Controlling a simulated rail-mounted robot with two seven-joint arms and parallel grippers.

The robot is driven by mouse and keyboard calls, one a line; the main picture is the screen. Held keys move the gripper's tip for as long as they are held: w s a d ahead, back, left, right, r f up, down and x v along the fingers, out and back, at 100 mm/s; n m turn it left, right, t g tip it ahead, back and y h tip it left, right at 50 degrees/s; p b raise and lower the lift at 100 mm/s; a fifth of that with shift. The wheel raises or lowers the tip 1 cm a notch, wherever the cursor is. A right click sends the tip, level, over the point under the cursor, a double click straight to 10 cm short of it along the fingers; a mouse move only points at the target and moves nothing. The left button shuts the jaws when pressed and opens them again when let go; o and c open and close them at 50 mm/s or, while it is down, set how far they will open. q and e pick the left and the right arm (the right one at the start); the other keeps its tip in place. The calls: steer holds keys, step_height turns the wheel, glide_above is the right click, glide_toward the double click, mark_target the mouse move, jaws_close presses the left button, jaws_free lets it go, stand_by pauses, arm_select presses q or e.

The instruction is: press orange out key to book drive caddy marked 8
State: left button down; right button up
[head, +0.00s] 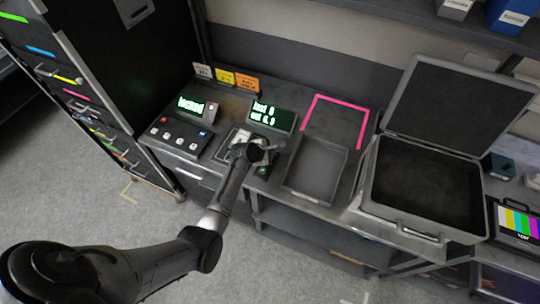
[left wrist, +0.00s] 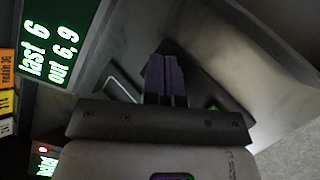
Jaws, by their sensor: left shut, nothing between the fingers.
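My left gripper (head: 268,153) is shut and empty over the small dark key box (head: 264,172) on the bench. In the left wrist view its closed purple-grey fingers (left wrist: 166,78) point at the dark box (left wrist: 205,88), where a bit of green shows. I cannot tell whether the fingertips touch it. The orange out key is not seen; the gripper covers part of the box. The display (head: 271,116) behind it also shows in the left wrist view (left wrist: 55,38), reading "last 6" and "out 6, 9". I cannot make out a caddy marked 8. My right gripper is not in view.
A "locked" display (head: 192,106) stands behind a box with several coloured buttons (head: 180,136). A grey tray (head: 315,170) lies to the right, before a pink outline (head: 340,100). An open case (head: 425,190) is further right. A dark cabinet (head: 105,60) stands left.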

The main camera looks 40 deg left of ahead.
arm_select(q)
steer(key=shift+f, duration=0.15)
stand_by(0.3)
steer(key=shift+f, duration=0.3)
steer(key=shift+r, duration=0.15)
stand_by(0.4)
steer(key=shift+r+p, duration=0.5)
steer(key=shift+p, duration=0.25)
steer(key=shift+r+p, duration=0.25)
steer(key=shift+p, duration=0.05)
step_height(320, 180, up, 5)
steer(key=p, duration=0.5)
steer(key=shift+p, duration=0.4)
